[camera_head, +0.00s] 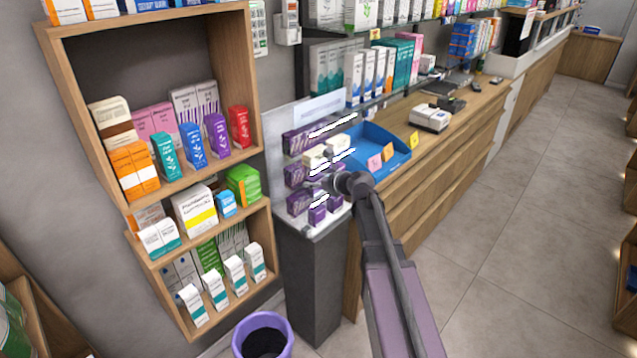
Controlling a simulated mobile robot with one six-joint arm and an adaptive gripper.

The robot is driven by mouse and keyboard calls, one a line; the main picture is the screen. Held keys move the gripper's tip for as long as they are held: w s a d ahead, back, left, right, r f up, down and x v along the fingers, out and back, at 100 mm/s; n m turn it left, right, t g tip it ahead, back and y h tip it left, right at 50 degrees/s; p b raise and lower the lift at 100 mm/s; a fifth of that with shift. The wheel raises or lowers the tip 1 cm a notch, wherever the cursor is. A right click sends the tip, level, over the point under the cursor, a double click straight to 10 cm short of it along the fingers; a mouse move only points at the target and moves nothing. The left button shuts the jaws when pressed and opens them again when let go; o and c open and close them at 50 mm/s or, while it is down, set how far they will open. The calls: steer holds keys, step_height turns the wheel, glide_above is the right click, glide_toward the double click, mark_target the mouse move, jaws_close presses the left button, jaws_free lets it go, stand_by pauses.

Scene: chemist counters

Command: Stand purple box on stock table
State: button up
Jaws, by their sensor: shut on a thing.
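My gripper (318,184) reaches in from the lower right, over the small grey stand. It is shut on a purple box (296,175) with white on it, at the left of the stand, partly hidden by the fingers. Whether this box touches those around it cannot be told. More purple boxes are close by: one above (297,140) and one below (299,204). Small white-and-purple boxes (315,155) show behind my wrist. The stand's pale top (318,232) shows bare along its front edge. A taller purple box (217,136) stands on the wooden wall shelf.
A blue tray (398,148) with coloured notes lies on the wooden counter (455,135), just right of the stand. The wooden shelf unit (255,95) with many boxes is close on the left. A purple bin (262,335) stands below. The floor at right is clear.

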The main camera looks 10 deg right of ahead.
steer(key=shift+r, duration=0.2)
steer(key=shift+r+p, duration=0.8)
steer(key=shift+p, duration=0.15)
steer(key=s+d, duration=1)
steer(key=s, duration=0.4)
steer(key=shift+s+d+f, duration=0.15)
steer(key=shift+s+f, duration=0.1)
steer(key=shift+s, duration=0.1)
steer(key=shift+r, duration=0.1)
step_height(320, 180, up, 3)
steer(key=p, duration=0.2)
steer(key=shift+p, duration=0.4)
steer(key=shift+s, duration=0.15)
